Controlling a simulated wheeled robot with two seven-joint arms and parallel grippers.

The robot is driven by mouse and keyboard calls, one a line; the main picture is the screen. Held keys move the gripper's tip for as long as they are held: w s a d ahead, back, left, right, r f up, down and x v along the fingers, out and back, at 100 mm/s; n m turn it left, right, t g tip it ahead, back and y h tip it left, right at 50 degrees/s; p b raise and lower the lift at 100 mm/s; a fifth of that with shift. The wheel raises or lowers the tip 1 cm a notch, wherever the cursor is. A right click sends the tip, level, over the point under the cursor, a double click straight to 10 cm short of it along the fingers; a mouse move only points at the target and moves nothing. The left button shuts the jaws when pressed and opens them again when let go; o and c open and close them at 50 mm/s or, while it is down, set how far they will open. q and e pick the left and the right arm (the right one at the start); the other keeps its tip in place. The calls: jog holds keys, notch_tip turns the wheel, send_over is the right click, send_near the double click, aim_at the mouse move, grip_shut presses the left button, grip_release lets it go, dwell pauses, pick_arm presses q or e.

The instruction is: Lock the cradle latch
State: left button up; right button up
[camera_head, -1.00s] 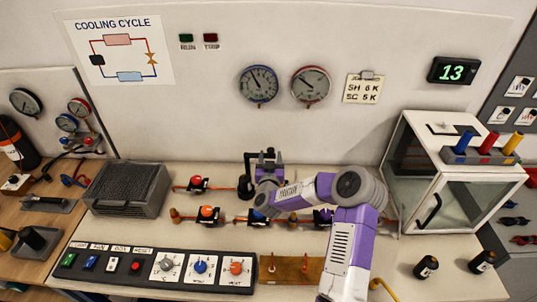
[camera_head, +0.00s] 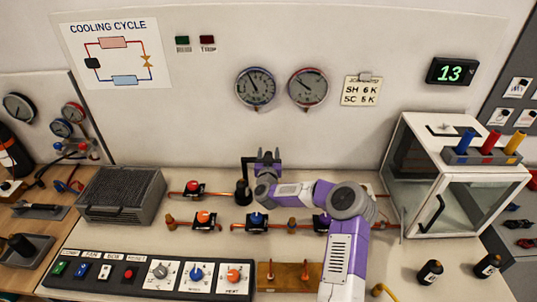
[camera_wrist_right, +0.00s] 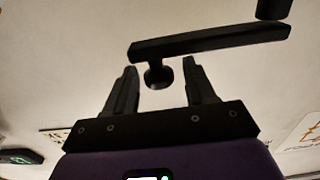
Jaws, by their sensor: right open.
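A black upright post (camera_head: 242,188) stands on the bench behind the pipe valves, with a dark arm at its top reaching right. In the right wrist view a dark flat bar (camera_wrist_right: 210,42) with a short round knob (camera_wrist_right: 158,75) near its left end shows. I cannot tell for certain that this is the cradle latch. My right gripper (camera_head: 268,157) is beside the post top, fingers pointing at the back wall. In the wrist view the right gripper (camera_wrist_right: 157,90) is open, with the knob between its fingertips and the bar past them. My left gripper is out of view.
Several valves, such as the orange one (camera_head: 204,219) and the blue one (camera_head: 257,221), stand in front of the post. A grey finned box (camera_head: 120,196) is at left, a glass-fronted cabinet (camera_head: 465,205) at right. A control panel (camera_head: 85,283) runs along the front.

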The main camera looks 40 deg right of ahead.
jog(key=shift+w+d, duration=0.1)
jog(key=shift+w, duration=0.05)
grip_shut()
dwell(0.4)
